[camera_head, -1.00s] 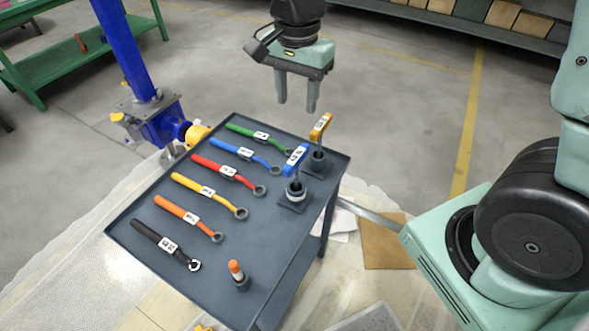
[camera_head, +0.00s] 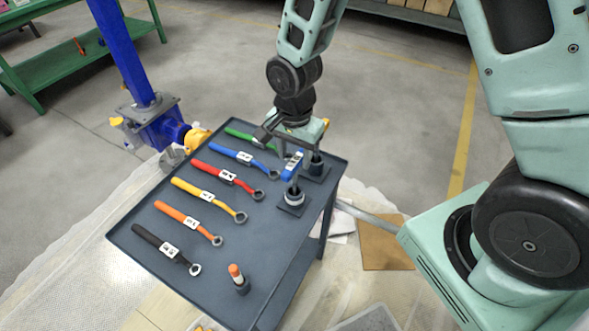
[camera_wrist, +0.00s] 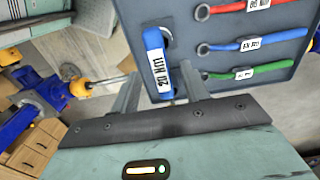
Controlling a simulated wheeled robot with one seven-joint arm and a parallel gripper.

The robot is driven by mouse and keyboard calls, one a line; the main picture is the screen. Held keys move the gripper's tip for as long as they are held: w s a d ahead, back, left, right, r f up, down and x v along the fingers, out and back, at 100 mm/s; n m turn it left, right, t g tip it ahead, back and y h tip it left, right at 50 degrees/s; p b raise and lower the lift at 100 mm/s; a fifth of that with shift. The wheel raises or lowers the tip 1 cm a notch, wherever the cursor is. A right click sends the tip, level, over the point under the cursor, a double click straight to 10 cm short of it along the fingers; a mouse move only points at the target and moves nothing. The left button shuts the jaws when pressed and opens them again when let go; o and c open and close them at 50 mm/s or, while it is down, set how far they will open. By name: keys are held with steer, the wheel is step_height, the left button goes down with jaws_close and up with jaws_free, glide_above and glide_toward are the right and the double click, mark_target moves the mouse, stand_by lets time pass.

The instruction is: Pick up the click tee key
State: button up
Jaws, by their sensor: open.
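One has a blue handle (camera_head: 293,165) with a white label; in the wrist view the blue handle (camera_wrist: 157,62) shows a "20 NM" marking. The frames do not settle which is the click tee key. My gripper (camera_head: 297,158) points down over that end, close to both keys. In the wrist view my gripper (camera_wrist: 160,92) is open, with the blue handle just beyond and between its fingertips; no contact is visible.
The grey tray table (camera_head: 135,225) also holds several coloured ring spanners, including a black one (camera_head: 160,245), and an orange-topped piece (camera_head: 236,275). A blue post (camera_head: 125,55) with a jack stands behind left.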

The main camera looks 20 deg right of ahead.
mark_target(294, 183)
steer(key=shift+f, duration=1.5)
jaws_close()
steer(key=shift+r, duration=0.1)
